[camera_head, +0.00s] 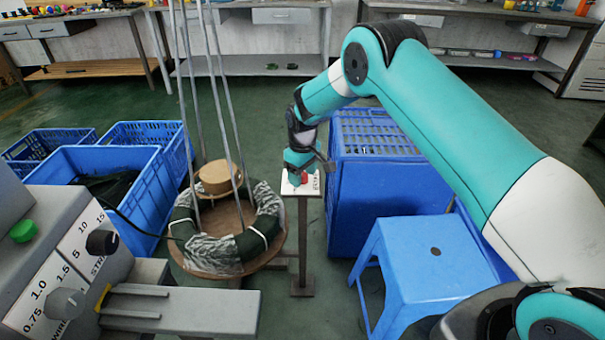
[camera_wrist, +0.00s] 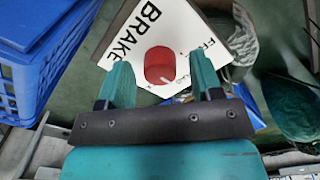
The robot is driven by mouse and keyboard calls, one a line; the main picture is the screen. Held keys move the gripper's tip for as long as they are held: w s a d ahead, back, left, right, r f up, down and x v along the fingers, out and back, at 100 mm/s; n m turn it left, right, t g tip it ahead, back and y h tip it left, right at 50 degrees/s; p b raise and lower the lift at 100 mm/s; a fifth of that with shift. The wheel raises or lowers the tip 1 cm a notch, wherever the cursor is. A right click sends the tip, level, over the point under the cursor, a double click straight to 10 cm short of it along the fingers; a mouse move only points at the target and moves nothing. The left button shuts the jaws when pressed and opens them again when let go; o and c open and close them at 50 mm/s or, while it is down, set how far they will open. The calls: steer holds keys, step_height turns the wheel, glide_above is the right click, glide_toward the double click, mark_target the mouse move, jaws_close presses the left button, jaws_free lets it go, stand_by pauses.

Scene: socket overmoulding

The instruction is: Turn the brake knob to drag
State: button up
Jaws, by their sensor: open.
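The red brake knob (camera_wrist: 159,64) sits on a white plate (camera_wrist: 180,22) lettered BRAKE. A small pale mark shows at the knob's lower right rim, and a second label beginning with F is partly hidden behind my right finger. No drag label is readable. In the wrist view my gripper (camera_wrist: 160,66) is open, one teal finger on each side of the knob with gaps between; whether the tips reach its height I cannot tell. In the head view my gripper (camera_head: 299,166) is over the plate (camera_head: 290,188) on its post, with the red knob (camera_head: 304,178) just below it.
A spool of dark cable (camera_head: 182,228) with upright rods stands left of the post. Blue crates (camera_head: 345,190) and a blue stool (camera_head: 432,250) are close on the right. A grey machine with dials (camera_head: 60,265) is front left, and more blue crates (camera_head: 150,205) stand behind it.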

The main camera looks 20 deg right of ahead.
mark_target(303, 175)
step_height(303, 175, up, 17)
steer(key=p, duration=0.1)
steer(key=shift+r, duration=0.1)
stand_by(0.3)
steer(key=s+a+r+y, duration=0.1)
steer(key=s+a+r, duration=0.1)
steer(key=s+r, duration=0.55)
steer(key=s+a+r+y, duration=0.15)
steer(key=s+r, duration=0.25)
steer(key=s, duration=0.6)
steer(key=s+a+r+y, duration=0.1)
steer(key=s+y, duration=0.1)
steer(key=s, duration=2)
step_height(303, 175, up, 16)
steer(key=p, duration=1.6)
steer(key=shift+w+f, duration=0.15)
steer(key=shift+w, duration=0.05)
